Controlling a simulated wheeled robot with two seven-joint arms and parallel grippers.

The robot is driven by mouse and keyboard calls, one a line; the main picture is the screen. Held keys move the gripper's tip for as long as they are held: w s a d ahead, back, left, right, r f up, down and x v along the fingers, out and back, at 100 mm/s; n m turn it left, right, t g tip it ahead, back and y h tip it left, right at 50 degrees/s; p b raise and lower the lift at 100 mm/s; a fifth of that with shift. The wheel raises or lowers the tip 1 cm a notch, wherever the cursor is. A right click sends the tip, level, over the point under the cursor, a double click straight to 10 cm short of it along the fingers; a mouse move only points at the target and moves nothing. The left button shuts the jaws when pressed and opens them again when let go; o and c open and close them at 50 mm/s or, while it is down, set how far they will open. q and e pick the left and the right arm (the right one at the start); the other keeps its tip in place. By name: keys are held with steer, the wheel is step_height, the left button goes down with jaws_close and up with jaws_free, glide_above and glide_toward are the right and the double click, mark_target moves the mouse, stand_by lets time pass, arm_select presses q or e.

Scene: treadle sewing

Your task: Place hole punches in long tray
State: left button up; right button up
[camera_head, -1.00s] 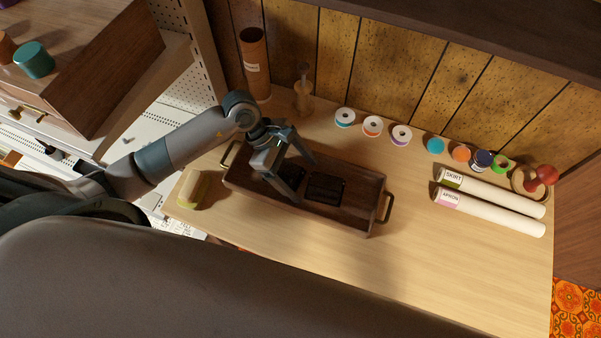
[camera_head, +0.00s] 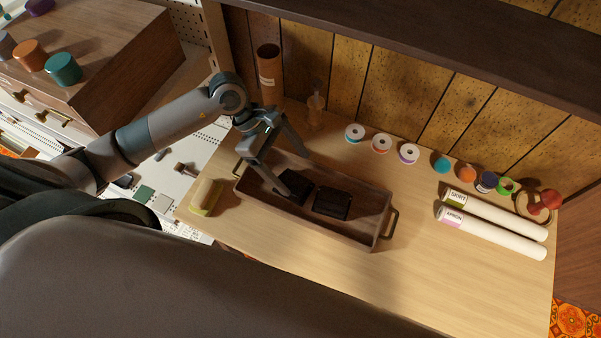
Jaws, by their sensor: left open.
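The long tray (camera_head: 345,238) is a dark wooden box with a metal handle at each end, standing on the light wooden table. Two black hole punches lie inside it. One hole punch (camera_head: 332,203) is near the tray's middle. The other hole punch (camera_head: 297,188) lies to its left, just beside a fingertip of my left gripper. My left gripper (camera_head: 296,173) is open over the left part of the tray, with one finger reaching down inside. I cannot tell whether it touches the punch. My right gripper is not in view.
Several thread spools (camera_head: 381,144) line the back of the table. Two white rolls (camera_head: 492,234) lie at the right. A yellowish block (camera_head: 206,197) sits left of the tray. A brown cylinder (camera_head: 270,74) stands behind. The table front right of the tray is clear.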

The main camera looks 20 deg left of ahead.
arm_select(q)
steer(key=shift+v, duration=1.4)
